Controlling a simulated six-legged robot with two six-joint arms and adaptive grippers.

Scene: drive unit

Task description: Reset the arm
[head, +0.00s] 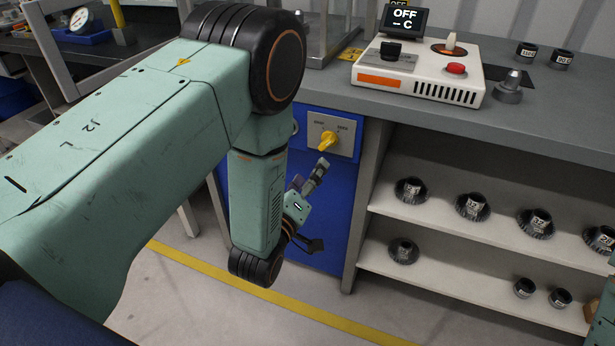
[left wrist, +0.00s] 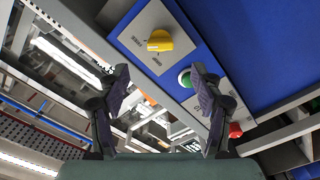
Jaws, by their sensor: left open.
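My left arm (head: 120,150) reaches in from the left in the head view and bends down in front of a blue cabinet. My left gripper (head: 315,205) is in front of the cabinet's blue panel, below a yellow rotary knob (head: 327,140) on a grey plate. In the left wrist view the left gripper (left wrist: 160,88) has its two fingers spread apart with nothing between them. The yellow knob (left wrist: 160,40) shows ahead of the fingers there, with a green button (left wrist: 186,78) and a red button (left wrist: 235,130) near the right finger. My right gripper is out of view.
A grey bench (head: 510,110) carries a white heater unit (head: 420,75) with a display reading "OFF". Shelves (head: 480,225) below it hold several dark gears and rings. A dial gauge (head: 80,20) lies at the upper left. A yellow line (head: 270,297) crosses the open floor.

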